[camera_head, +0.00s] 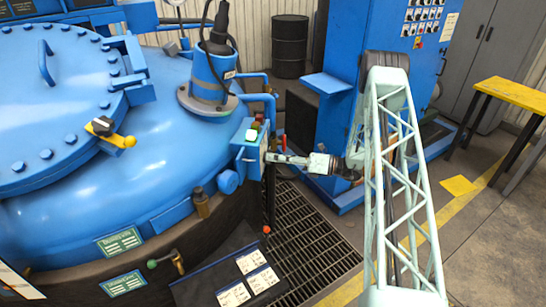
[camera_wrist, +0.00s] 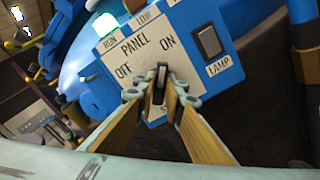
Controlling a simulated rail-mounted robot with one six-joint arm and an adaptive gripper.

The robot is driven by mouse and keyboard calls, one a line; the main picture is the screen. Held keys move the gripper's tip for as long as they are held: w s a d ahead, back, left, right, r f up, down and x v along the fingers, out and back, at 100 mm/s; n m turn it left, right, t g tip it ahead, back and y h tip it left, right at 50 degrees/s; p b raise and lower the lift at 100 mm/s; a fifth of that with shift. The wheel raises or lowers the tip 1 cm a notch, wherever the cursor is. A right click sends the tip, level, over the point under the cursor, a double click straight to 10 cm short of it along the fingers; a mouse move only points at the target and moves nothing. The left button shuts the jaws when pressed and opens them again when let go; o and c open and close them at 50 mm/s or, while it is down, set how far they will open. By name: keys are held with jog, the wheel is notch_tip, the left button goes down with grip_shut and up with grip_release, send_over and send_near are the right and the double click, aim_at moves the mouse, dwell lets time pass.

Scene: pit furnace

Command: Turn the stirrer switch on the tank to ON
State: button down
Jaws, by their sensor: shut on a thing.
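The stirrer switch (camera_wrist: 162,73) is a small dark lever on a white panel face (camera_wrist: 140,43) in the wrist view. The OFF label is to its left and the ON label is above it. My gripper (camera_wrist: 163,90) is shut on the lever, with one finger on each side. The fingers hide the switch's base and most of the label below, so its exact setting is unclear. In the head view, my gripper (camera_head: 270,157) reaches from the right to the blue panel box (camera_head: 246,150) on the side of the blue tank (camera_head: 165,100). The switch itself is hidden there.
A dark LAMP rocker (camera_wrist: 210,41) is on the same panel, right of the lever. A lit button (camera_wrist: 106,25) is at the panel's top edge. A blue cabinet (camera_head: 400,65) stands behind my arm. A floor grating (camera_head: 305,240) lies below the panel.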

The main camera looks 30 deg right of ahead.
jog(key=shift+m, duration=0.6)
jog(key=c, duration=2.7)
grip_release()
jog(key=shift+d, duration=0.1)
jog(key=shift+v, duration=5.95)
jog(key=shift+r, duration=0.1)
